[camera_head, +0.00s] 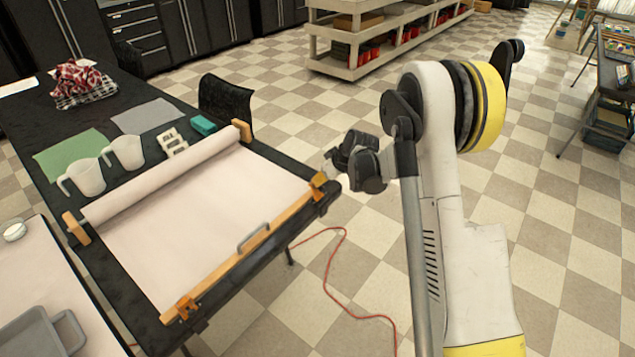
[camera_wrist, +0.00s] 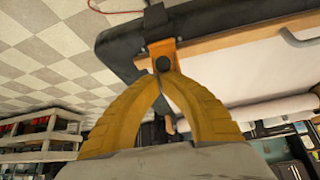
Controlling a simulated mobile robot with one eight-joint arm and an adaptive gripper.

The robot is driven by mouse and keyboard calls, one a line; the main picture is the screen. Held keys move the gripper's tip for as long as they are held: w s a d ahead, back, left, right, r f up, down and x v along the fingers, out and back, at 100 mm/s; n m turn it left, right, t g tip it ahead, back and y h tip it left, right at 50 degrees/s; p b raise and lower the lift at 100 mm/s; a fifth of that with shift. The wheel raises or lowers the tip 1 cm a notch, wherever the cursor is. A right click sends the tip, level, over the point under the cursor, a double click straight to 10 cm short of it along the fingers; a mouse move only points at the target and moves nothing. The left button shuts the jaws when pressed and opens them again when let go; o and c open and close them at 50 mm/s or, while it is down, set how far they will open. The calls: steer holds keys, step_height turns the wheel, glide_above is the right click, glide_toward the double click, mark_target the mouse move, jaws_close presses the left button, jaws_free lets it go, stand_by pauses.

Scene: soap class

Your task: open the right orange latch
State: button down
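The right orange latch (camera_head: 318,180) sits at the right end of the wooden front bar of the paper roll holder. In the wrist view the latch (camera_wrist: 161,47) is an orange bracket with a dark round knob (camera_wrist: 163,63). My gripper (camera_head: 328,162) is at this table corner, partly hidden by its own wrist in the head view. In the wrist view the yellow fingers of my gripper (camera_wrist: 163,78) come together at their tips, right at the knob. I cannot tell whether they touch or pinch it. The left orange latch (camera_head: 184,306) is at the bar's other end.
The dark table (camera_head: 140,320) bears the paper sheet (camera_head: 200,230), its roll (camera_head: 165,172), cups (camera_head: 86,178) and cloths. A grey handle (camera_head: 253,238) sits mid-bar. A red cable (camera_head: 335,270) lies on the floor. Shelves (camera_head: 345,62) stand behind; the floor right of the table is open.

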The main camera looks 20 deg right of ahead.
steer(key=shift+s+d, duration=0.25)
steer(key=shift+s, duration=0.1)
steer(key=shift+r+p, duration=0.35)
steer(key=shift+r, duration=0.45)
